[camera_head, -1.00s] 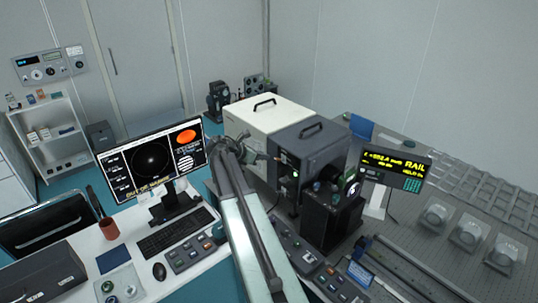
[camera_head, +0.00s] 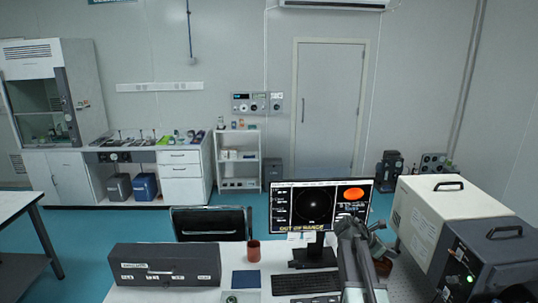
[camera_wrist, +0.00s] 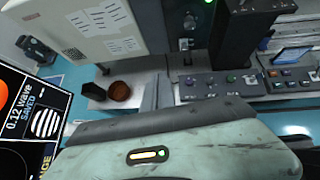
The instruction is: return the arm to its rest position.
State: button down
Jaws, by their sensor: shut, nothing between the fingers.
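My arm shows in the head view, rising from the bottom edge in front of the monitor (camera_head: 318,205). My gripper (camera_head: 380,246) is at its top end, small in the picture, just right of the monitor's lower corner. It is shut and holds nothing. A pale green link of my own arm with a lit strip fills the bottom there. The monitor (camera_wrist: 22,125) also shows at the left of the wrist view.
A grey and white instrument housing (camera_head: 440,220) stands close on the right. On the desk are a keyboard (camera_head: 306,282), a brown cup (camera_head: 253,251) and a dark case (camera_head: 165,265). Control panels (camera_wrist: 220,87) show in the wrist view. Open floor (camera_head: 110,222) lies beyond the desk.

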jog(key=s+a+f+m+y+b, duration=0.3)
jog(key=s+a+f+m+b, duration=0.1)
jog(key=a+f, duration=0.7)
jog(key=s+a+f+m+y+b, duration=0.3)
jog(key=s+a+f+b, duration=0.15)
jog(key=a+f, duration=0.65)
jog(key=s+a+r+m+g+y, duration=0.1)
jog(key=s+a+m+y, duration=0.3)
jog(key=a+m, duration=0.7)
jog(key=shift+s+r+m+y, duration=0.15)
jog(key=shift+s+m+y, duration=0.15)
jog(key=shift+s+m, duration=0.35)
